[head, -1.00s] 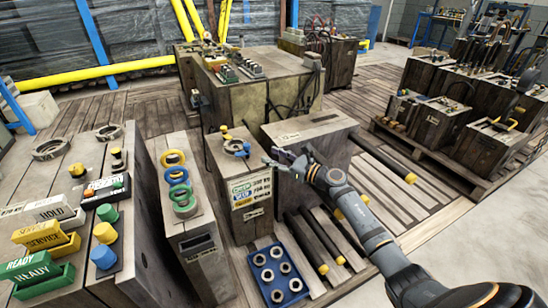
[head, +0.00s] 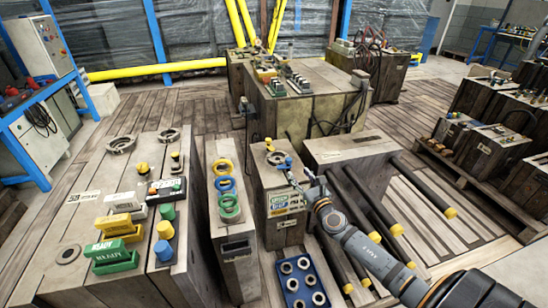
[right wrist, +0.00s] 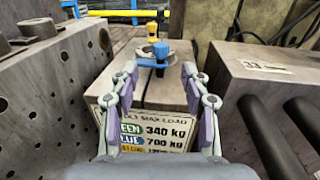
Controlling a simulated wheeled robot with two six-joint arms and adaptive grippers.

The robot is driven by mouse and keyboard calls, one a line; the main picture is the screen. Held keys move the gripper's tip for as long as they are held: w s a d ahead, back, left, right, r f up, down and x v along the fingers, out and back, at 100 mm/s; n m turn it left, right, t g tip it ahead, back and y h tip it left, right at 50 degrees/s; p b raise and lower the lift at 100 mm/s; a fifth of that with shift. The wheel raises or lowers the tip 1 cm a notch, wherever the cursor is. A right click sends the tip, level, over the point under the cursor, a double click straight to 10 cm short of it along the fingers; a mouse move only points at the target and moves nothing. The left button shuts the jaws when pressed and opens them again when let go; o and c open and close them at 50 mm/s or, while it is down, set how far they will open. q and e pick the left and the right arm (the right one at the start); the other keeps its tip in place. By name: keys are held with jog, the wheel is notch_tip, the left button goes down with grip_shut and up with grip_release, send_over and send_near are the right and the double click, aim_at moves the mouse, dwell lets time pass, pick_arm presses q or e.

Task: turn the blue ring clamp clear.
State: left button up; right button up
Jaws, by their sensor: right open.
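The blue ring clamp (head: 279,158) sits on top of a narrow grey-brown block (head: 262,178) that carries a max-load label (head: 284,201). In the right wrist view the clamp (right wrist: 160,51) shows a blue upright part and a blue bar, with a ring and a yellow-topped piece (right wrist: 152,31) behind. My right gripper (head: 299,180) is open and empty at the clamp's near right. My left gripper is not in view.
Left of the block, a narrow block bears yellow, blue and green rings (head: 226,185). A wide block (head: 350,147) stands close on the right. A blue tray (head: 303,284) of metal rings lies in front. Dark bars (head: 372,200) lie on the right.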

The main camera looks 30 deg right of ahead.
aim_at(290, 162)
jog(key=w, duration=0.3)
jog(key=w+d+b, duration=0.1)
jog(key=w, duration=0.6)
jog(key=shift+w+d+b, duration=0.2)
jog(key=shift+d+b, duration=0.05)
jog(key=shift+b, duration=0.05)
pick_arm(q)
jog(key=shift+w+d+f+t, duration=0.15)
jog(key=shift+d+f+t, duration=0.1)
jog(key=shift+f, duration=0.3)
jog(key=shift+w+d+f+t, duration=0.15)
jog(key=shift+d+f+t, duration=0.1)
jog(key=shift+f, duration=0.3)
pick_arm(e)
grip_shut()
jog(key=shift+f, duration=0.1)
